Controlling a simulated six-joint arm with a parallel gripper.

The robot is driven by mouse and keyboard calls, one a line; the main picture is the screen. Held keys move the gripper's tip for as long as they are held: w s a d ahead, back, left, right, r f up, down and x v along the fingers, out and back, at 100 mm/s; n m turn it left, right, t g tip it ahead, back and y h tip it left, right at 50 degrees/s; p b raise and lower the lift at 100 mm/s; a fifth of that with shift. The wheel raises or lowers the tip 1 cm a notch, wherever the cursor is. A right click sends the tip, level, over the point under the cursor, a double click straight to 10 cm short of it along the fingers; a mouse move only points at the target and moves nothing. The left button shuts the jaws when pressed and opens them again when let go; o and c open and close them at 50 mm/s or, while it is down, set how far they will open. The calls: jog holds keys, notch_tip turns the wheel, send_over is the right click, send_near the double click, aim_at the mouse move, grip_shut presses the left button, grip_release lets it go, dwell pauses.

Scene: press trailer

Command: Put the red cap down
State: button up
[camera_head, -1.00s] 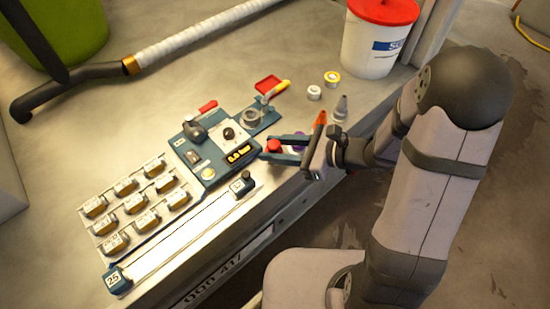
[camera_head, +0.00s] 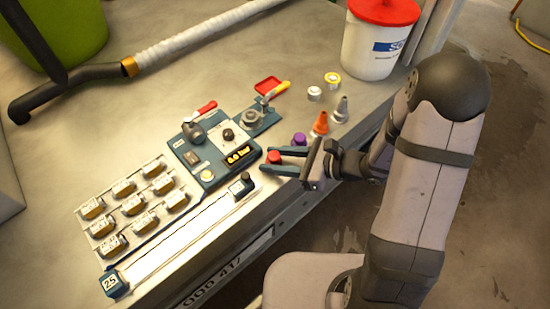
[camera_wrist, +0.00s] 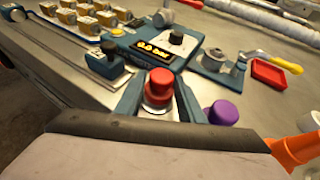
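The red cap (camera_head: 274,157) sits between the two fingers of my gripper (camera_head: 272,159), near the front edge of the worktop. In the wrist view the cap (camera_wrist: 158,86) is upright, with a grey round part under it. A blue finger lies close along each side of it, and the gripper (camera_wrist: 158,90) looks shut on it. Whether the cap's underside touches the worktop I cannot tell.
A purple cap (camera_head: 299,139) stands close beside my gripper, with an orange cone (camera_head: 320,124) and a grey cone (camera_head: 341,110) further back. The blue gauge panel (camera_head: 208,178) is to the left. A white bucket (camera_head: 375,45) stands behind.

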jog(key=o, duration=0.3)
jog(key=shift+r, duration=0.1)
jog(key=shift+d+r, duration=0.1)
jog(key=shift+d, duration=0.05)
jog(key=p+v, duration=0.1)
jog(key=v, duration=1.1)
jog(key=s+f+n+g+h, duration=0.4)
jog(key=s+n+g+h, duration=0.25)
jog(key=s+n, duration=0.5)
jog(key=w+d+n+h, duration=0.1)
jog(key=d+n+h, duration=0.1)
jog(key=n, duration=0.1)
jog(key=w+d+n+t+h, duration=0.1)
jog(key=d+n+h, duration=0.1)
jog(key=n, duration=0.1)
jog(key=w+d+r+n+t+h, duration=0.1)
jog(key=d+n+h, duration=0.1)
jog(key=n, duration=0.2)
jog(key=shift+d+r, duration=0.1)
jog(key=shift+d, duration=0.15)
